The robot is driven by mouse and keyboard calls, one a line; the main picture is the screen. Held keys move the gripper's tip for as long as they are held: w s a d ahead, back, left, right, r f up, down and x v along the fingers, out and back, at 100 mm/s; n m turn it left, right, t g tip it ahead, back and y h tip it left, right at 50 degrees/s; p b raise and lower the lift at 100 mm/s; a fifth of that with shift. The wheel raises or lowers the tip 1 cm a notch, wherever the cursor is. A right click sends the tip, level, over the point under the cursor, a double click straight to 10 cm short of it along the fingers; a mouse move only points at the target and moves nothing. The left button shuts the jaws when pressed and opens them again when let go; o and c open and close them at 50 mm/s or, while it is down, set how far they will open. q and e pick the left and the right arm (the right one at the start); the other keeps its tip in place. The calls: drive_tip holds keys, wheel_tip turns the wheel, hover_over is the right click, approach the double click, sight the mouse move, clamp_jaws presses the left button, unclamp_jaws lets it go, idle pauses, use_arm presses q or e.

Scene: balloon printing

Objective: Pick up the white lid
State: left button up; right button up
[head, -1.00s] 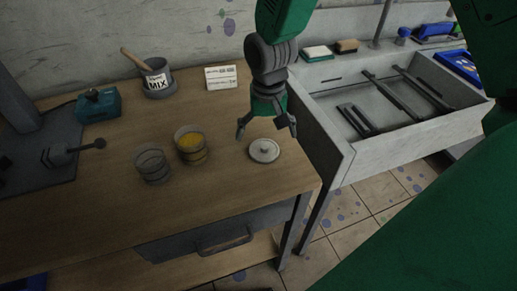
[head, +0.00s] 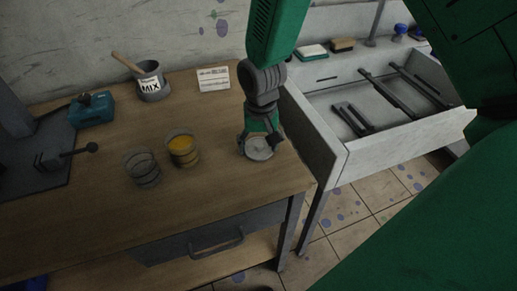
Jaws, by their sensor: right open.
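The white lid (head: 259,153) is a round, shallow disc lying flat on the wooden table near its right edge. My right gripper (head: 259,143) is pointed down over the lid, its fingers spread open around the lid's middle. The fingers hide the lid's knob and part of its far side. I cannot tell whether the fingers touch the lid. My left gripper is not in the head view.
A glass with yellow contents (head: 183,152) and an empty glass (head: 142,170) stand left of the lid. A MIX pot (head: 152,86), a label card (head: 214,79) and a teal device (head: 92,110) are farther back. A grey sink (head: 338,152) adjoins the table's right side.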

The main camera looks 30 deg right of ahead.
drive_tip(key=shift+o, duration=0.2)
drive_tip(key=shift+d+f, duration=0.2)
drive_tip(key=shift+a+r, duration=0.1)
drive_tip(key=shift+a, duration=1.1)
drive_tip(key=shift+c, duration=0.2)
drive_tip(key=shift+d, duration=0.45)
drive_tip(key=shift+a, duration=0.15)
drive_tip(key=shift+c, duration=0.2)
